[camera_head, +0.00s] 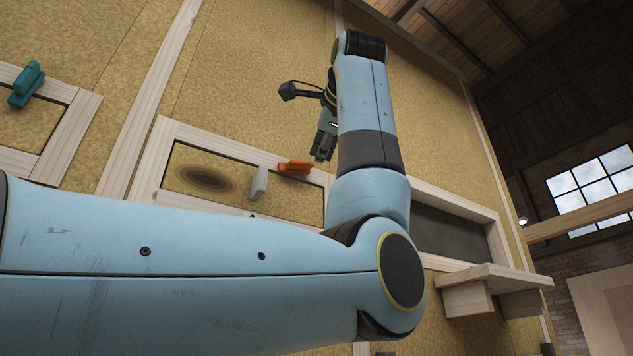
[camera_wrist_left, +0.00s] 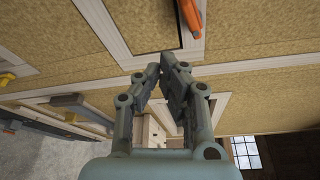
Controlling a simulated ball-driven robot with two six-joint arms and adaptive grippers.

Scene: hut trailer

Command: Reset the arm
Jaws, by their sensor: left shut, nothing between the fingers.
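My left arm (camera_head: 200,262) comes in from the left and fills much of the head view, bent at the elbow. Its gripper (camera_head: 322,158) hangs near the wall board, close to an orange handle (camera_head: 295,167); I cannot tell whether they touch in that view. In the left wrist view the gripper (camera_wrist_left: 167,62) has its fingertips together with nothing between them. The orange handle (camera_wrist_left: 190,18) shows there beyond the fingertips, apart from them. My right gripper is in neither view.
A framed panel with a dark round mark (camera_head: 205,179) and a pale grey block (camera_head: 259,184) lies beside the orange handle. A teal handle (camera_head: 27,84) is at the far left. A wooden shelf (camera_head: 490,277) juts out at the lower right. A window (camera_head: 597,186) is far right.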

